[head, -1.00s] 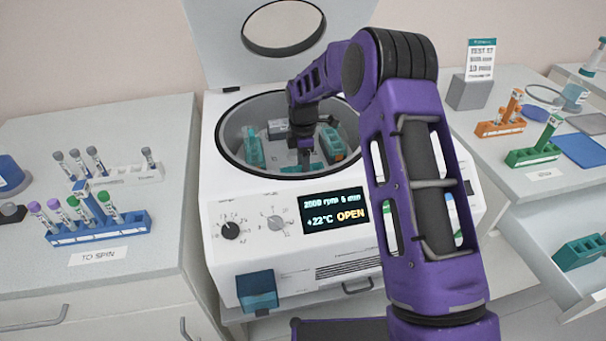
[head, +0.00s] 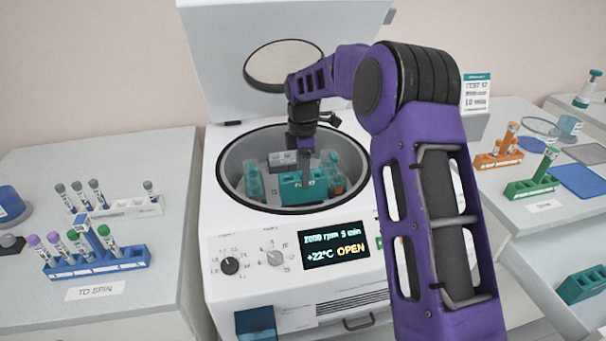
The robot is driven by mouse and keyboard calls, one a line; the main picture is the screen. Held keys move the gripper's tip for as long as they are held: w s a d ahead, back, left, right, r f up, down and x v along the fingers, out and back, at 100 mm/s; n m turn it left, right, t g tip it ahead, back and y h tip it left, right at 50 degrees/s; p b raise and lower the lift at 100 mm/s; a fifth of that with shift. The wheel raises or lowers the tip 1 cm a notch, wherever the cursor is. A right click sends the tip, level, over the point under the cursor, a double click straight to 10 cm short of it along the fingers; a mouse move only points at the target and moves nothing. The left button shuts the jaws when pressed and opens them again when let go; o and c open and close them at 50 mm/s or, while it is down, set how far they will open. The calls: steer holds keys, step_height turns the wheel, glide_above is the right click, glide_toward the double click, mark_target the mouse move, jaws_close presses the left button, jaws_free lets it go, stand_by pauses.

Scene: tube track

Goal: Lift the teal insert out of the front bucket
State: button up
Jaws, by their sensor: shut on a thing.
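My gripper (head: 305,170) points down into the open centrifuge bowl (head: 228,172) and is shut on the teal insert (head: 302,190) at its top. The insert is a teal block with a pale label on its front.
Teal holders stand left (head: 254,183) and right (head: 333,180) in the bowl, close beside the insert. A grey holder (head: 283,159) is behind. The raised lid (head: 225,60) stands at the back. Tube racks are on the left counter (head: 40,180) and right counter.

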steer(key=shift+r, duration=0.15)
steer(key=shift+r+p, duration=1.2)
steer(key=shift+r, duration=1.8)
